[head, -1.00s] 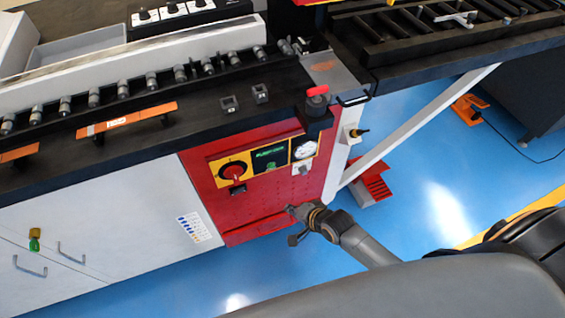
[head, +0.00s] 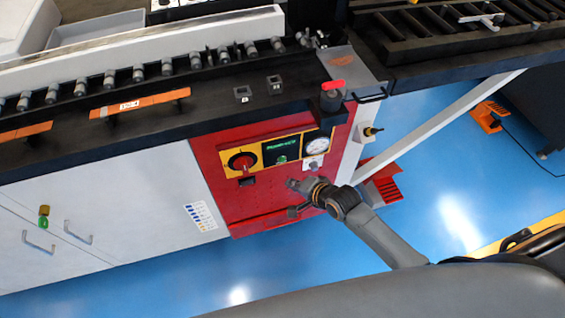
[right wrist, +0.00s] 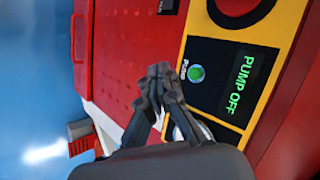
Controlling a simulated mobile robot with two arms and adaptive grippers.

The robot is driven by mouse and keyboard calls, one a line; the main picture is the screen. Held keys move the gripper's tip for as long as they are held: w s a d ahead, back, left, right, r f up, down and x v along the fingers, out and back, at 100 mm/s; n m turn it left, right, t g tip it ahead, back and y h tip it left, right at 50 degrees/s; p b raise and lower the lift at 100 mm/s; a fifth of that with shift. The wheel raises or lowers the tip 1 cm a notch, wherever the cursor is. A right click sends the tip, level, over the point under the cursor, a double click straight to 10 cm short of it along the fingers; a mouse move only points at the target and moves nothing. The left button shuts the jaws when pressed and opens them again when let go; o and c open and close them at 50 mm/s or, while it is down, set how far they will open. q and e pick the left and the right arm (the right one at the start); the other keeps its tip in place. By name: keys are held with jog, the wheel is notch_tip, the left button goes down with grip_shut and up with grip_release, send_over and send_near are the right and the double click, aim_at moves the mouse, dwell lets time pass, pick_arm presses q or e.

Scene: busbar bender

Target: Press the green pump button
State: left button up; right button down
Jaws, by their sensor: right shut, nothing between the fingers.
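The green pump button (right wrist: 196,73) shows in the right wrist view on a black panel (right wrist: 222,100) with a yellow border, beside a lit "PUMP OFF" text. In the head view the button (head: 281,160) is a small green spot under the lit text, between the red rotary switch (head: 241,163) and the white gauge (head: 317,145). My right gripper (head: 291,184) is below the panel in the head view. In the right wrist view its closed fingers (right wrist: 158,72) are empty and appear just left of the button, apart from it as far as I can tell. My left gripper is not in view.
A red cabinet front (head: 260,205) surrounds the panel. A red emergency knob (head: 332,88) stands on the machine's black edge above. A white diagonal brace (head: 435,125) and a red pedal (head: 380,190) are to the right. Blue floor (head: 180,270) is clear.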

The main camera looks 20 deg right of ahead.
aim_at(282, 159)
jog(key=shift+w+a+b, duration=0.1)
jog(key=shift+w+b, duration=0.75)
jog(key=shift+w, duration=1.9)
jog(key=shift+w, duration=0.4)
